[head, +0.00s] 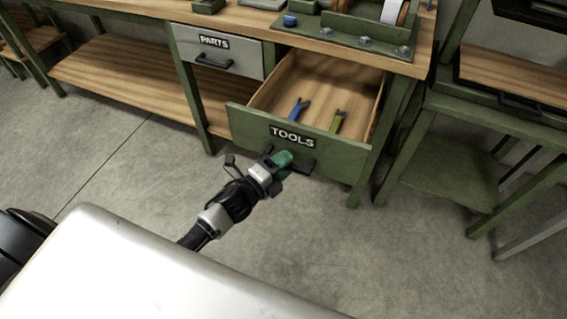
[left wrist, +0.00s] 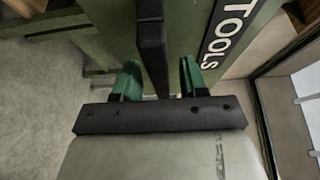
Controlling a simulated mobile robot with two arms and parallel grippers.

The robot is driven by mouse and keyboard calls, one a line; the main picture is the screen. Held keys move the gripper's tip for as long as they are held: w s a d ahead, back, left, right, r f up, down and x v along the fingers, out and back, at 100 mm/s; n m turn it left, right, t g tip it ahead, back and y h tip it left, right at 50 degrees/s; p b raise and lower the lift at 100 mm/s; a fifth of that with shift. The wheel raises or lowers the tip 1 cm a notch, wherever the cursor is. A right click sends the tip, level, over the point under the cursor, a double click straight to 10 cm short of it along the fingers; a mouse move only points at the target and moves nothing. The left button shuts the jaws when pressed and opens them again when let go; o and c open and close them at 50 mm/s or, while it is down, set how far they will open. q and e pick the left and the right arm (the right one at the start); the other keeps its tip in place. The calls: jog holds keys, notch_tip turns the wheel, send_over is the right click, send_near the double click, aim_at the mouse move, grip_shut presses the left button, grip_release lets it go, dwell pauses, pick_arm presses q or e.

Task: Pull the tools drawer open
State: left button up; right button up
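The tools drawer (head: 345,152) has a green front labelled TOOLS and stands pulled well out of the bench, its wooden inside showing. A blue-handled tool (head: 297,109) and an olive-yellow tool (head: 337,121) lie in it. My left gripper (head: 281,160) is at the drawer's black handle (head: 304,168), below the label. In the left wrist view, the green fingers stand on either side of the black handle bar (left wrist: 152,45). A gap shows between the bar and the right finger, so the gripper looks open around the handle. My right gripper is out of view.
The parts drawer (head: 218,52), left of the tools drawer, is shut. The wooden bench top (head: 280,37) carries several items at the back. A green-framed table (head: 490,105) stands close on the right. The concrete floor (head: 400,255) in front is clear.

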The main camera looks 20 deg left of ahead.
pick_arm(q)
jog(key=v, duration=1)
jog(key=shift+s+a+b, duration=0.2)
jog(key=shift+s+b, duration=0.15)
jog(key=s+a+f+n+g+y+p, duration=0.25)
jog(key=s+f+n, duration=0.3)
jog(key=f, duration=0.65)
jog(key=s+a+f+n+g+y+p, duration=0.15)
jog(key=s+f+n+g+y, duration=0.25)
jog(key=f+n, duration=0.5)
jog(key=s+d+f+n+g+p, duration=0.1)
jog(key=s+f+n+g, duration=0.2)
jog(key=s+f, duration=0.4)
jog(key=s+d+f+n+g+p, duration=0.1)
jog(key=s+f+g, duration=0.5)
jog(key=s, duration=0.9)
jog(key=shift+s+d+f+n+y, duration=0.4)
jog(key=shift+f+n, duration=0.2)
jog(key=shift+n, duration=0.35)
